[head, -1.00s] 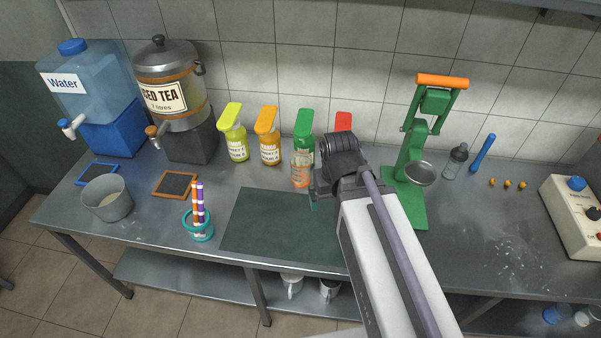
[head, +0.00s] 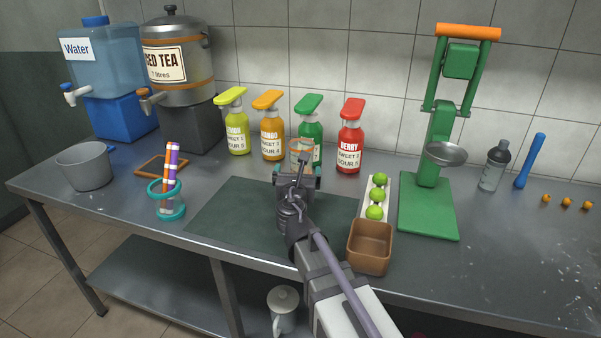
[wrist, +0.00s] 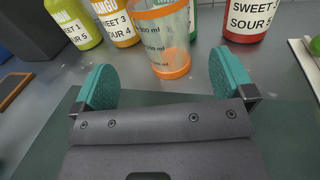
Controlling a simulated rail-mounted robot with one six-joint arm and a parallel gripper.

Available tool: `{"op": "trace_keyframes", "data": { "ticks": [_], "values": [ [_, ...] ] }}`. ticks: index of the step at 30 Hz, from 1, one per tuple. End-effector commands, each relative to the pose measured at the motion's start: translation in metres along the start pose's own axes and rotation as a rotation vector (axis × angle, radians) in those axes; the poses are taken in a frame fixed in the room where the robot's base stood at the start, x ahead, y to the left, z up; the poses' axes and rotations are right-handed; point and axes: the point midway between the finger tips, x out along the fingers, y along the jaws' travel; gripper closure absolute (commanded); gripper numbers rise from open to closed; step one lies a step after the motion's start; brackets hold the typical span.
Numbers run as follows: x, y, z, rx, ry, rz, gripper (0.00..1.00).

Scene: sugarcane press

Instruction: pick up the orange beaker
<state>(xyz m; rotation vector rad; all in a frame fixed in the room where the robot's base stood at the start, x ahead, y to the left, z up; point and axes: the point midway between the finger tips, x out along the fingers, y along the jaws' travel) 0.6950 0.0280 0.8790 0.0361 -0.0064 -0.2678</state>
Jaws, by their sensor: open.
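The orange beaker (wrist: 166,45) is a clear cup with an orange rim, an orange base and volume marks. In the wrist view it stands upright at the top centre, just beyond my open fingers and roughly between their lines. In the head view the beaker (head: 297,148) stands in front of the green bottle, its lower part hidden by my gripper. My gripper (head: 297,172) is open and empty, low over the dark green mat and pointing towards the beaker. Its two teal finger pads show in the wrist view (wrist: 163,85), apart from the beaker.
Yellow (head: 236,128), mango (head: 270,132), green (head: 311,125) and red (head: 350,145) bottles stand behind the beaker. To the right are a tray of green limes (head: 376,196), a brown box (head: 370,247) and the green press (head: 430,205). The dark mat (head: 235,215) is clear on its left.

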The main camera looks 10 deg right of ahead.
Motion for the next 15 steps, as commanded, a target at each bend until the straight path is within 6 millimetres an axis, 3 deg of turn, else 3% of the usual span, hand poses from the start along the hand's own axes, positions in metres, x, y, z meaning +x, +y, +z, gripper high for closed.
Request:
{"op": "trace_keyframes", "data": {
  "ticks": [6, 11, 15],
  "values": [
    [0.044, 0.0, 0.0, 0.003, 0.001, -0.003, 0.0],
    [0.049, -0.001, 0.0, 0.004, 0.001, -0.003, 0.0],
    [0.068, -0.001, 0.0, 0.005, 0.001, -0.003, 0.0]
  ]
}}
